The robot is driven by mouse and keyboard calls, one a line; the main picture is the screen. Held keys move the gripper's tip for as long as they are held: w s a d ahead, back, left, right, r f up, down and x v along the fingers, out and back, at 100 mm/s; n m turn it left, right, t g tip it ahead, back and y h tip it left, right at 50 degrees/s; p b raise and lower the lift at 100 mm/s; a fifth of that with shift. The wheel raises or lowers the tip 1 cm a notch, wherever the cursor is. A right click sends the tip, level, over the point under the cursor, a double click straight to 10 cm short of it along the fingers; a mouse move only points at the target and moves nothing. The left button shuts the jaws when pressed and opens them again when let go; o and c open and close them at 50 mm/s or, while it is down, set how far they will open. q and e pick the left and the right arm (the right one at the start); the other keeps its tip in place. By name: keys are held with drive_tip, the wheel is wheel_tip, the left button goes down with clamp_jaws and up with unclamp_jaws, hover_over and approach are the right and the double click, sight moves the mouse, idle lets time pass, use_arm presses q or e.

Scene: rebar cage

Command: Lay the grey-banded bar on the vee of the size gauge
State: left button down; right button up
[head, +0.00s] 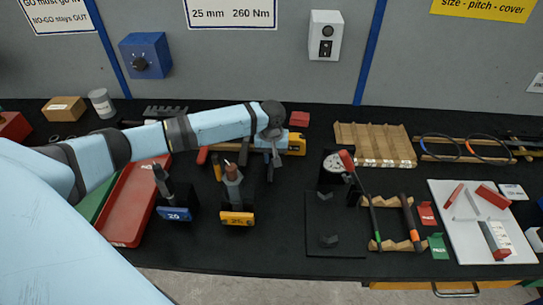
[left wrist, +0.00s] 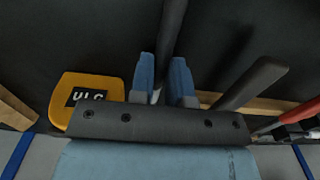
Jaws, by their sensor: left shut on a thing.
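My left gripper (head: 275,158) hangs over the back middle of the bench. In the left wrist view its blue fingers (left wrist: 163,85) are shut on a dark bar (left wrist: 172,25), which runs away from between them. No grey band can be made out on this bar. What looks like the size gauge is a black plate (head: 318,215) with small dark vee blocks (head: 328,241) and a round dial (head: 336,164) at its back. It stands to the right of the gripper, apart from it, and its vees look empty. My right gripper is not in view.
Green-banded (head: 375,222) and orange-banded (head: 411,225) bars lie on wooden supports right of the plate. Tools with blue (head: 175,214) and yellow (head: 237,219) tags stand left. A yellow object (head: 297,144) is beside the gripper. A white board (head: 463,235) lies right.

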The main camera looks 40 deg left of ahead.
use_arm(q)
drive_tip(key=c, duration=1.1)
unclamp_jaws()
drive_tip(key=shift+f, duration=0.1)
